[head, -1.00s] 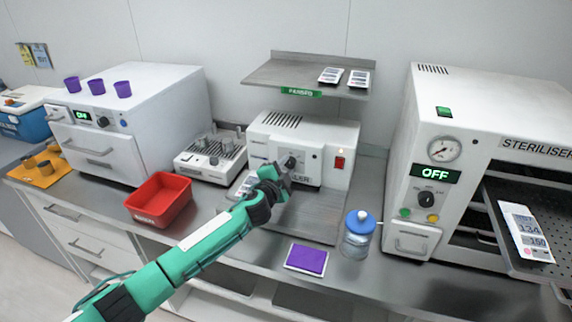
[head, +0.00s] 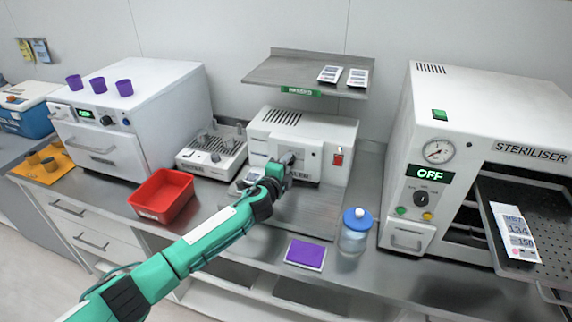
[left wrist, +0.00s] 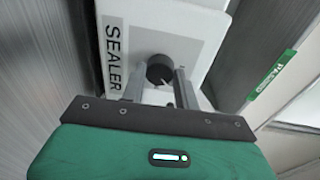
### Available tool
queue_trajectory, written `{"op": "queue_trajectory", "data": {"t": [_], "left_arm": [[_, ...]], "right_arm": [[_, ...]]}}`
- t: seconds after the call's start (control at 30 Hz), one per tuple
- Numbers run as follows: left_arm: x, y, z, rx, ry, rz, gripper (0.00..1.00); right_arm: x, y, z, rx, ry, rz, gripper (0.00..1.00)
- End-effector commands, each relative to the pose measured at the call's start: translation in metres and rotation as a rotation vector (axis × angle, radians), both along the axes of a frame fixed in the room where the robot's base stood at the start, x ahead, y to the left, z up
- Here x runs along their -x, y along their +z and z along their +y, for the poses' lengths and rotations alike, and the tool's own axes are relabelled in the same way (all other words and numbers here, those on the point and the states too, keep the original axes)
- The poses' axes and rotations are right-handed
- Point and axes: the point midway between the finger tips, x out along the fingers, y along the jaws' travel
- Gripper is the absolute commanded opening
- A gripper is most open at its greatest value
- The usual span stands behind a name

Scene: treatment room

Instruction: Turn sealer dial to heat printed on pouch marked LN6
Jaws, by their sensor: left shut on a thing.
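The white sealer (head: 335,134) stands at the middle back of the counter; its lettering shows in the left wrist view (left wrist: 114,58). Its round black dial (left wrist: 160,69) has a pale pointer mark and sits between my left gripper's fingers. My left gripper (head: 287,159) is at the sealer's front, shut on the dial, and mostly hides it in the head view. A printed pouch (head: 515,232) lies on the steriliser tray, with 134 and 150 readable. Two pouches (head: 329,75) (head: 358,78) lie on the shelf, and another (head: 251,178) is partly hidden beside the sealer. I cannot read LN6 on any. My right gripper is out of view.
A steel shelf (head: 290,70) hangs above the sealer, which has a red switch (head: 338,160). The steriliser (head: 408,190), reading OFF, stands right. A blue-lidded jar (head: 355,235), purple pad (head: 305,255) and red bin (head: 163,196) occupy the counter front. A rack unit (head: 212,158) stands left.

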Motion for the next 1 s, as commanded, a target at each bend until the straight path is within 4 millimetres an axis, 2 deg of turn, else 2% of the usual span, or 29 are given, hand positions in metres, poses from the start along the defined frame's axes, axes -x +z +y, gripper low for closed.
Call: {"op": "queue_trajectory", "data": {"t": [0.27,0.3,0.4,0.77,1.0], "left_arm": [[0.0,-0.002,0.0,-0.001,0.0,0.003,0.08],[0.0,-0.002,0.0,0.0,0.0,0.002,0.37],[0.0,-0.002,0.0,0.0,0.0,0.002,0.53],[0.003,-0.001,0.002,0.001,0.0,0.001,0.53],[0.027,0.0,0.011,0.001,-0.001,0.001,0.53]], "right_arm": [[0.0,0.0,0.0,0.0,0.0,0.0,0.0],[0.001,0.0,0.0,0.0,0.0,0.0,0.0],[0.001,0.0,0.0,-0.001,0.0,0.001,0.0],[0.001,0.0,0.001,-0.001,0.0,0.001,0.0],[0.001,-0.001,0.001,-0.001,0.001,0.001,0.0]]}}
